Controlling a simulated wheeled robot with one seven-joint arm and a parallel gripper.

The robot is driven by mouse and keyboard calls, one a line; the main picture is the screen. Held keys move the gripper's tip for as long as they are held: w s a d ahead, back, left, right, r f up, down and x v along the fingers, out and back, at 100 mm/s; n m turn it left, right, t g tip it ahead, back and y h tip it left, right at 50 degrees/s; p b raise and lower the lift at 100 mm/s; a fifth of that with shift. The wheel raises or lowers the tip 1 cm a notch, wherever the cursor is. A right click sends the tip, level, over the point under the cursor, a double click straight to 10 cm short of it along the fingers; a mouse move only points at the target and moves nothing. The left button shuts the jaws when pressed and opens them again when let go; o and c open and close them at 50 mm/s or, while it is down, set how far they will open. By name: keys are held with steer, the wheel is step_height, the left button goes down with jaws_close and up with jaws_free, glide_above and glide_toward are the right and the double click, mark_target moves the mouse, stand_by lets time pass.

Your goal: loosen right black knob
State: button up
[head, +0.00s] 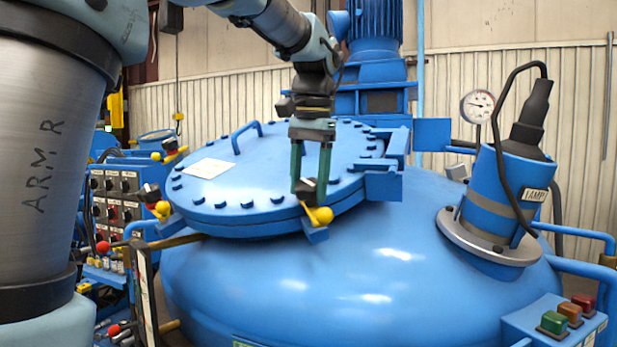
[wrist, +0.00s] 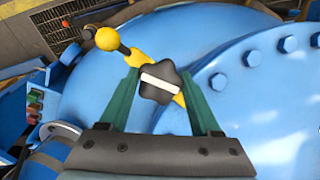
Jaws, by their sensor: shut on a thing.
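The right black knob (head: 307,188) sits at the near edge of the round blue lid (head: 250,205), beside a yellow ball-ended handle (head: 323,215). In the wrist view the knob (wrist: 161,84) is star-shaped with a white bar across its top. My gripper (head: 310,180) points down with its two green fingers on either side of this knob, shut on it. In the wrist view the yellow handle's ball (wrist: 107,38) lies beyond the fingers at upper left. A second black knob (head: 150,193) with a yellow ball is at the lid's left edge, apart from my gripper.
The lid carries a handle (head: 247,134), a white paper (head: 208,168) and rim bolts. A blue lamp housing (head: 505,195) with a black cable stands to the right. A control panel (head: 115,205) is at left and a button box (head: 560,318) at lower right.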

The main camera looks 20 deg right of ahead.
steer(key=n+g+h+p, duration=0.1)
steer(key=n+p, duration=0.1)
steer(key=n, duration=0.3)
steer(key=shift+w+r, duration=0.1)
steer(key=shift+n+g+h+p, duration=0.45)
steer(key=shift+n+h, duration=0.45)
steer(key=shift+n, duration=1.3)
steer(key=o, duration=1.4)
steer(key=shift+c, duration=0.2)
steer(key=b+v, duration=0.1)
steer(key=v, duration=0.9)
steer(key=shift+r, duration=0.3)
steer(key=shift+w+a, duration=0.1)
steer(key=shift+a, duration=0.05)
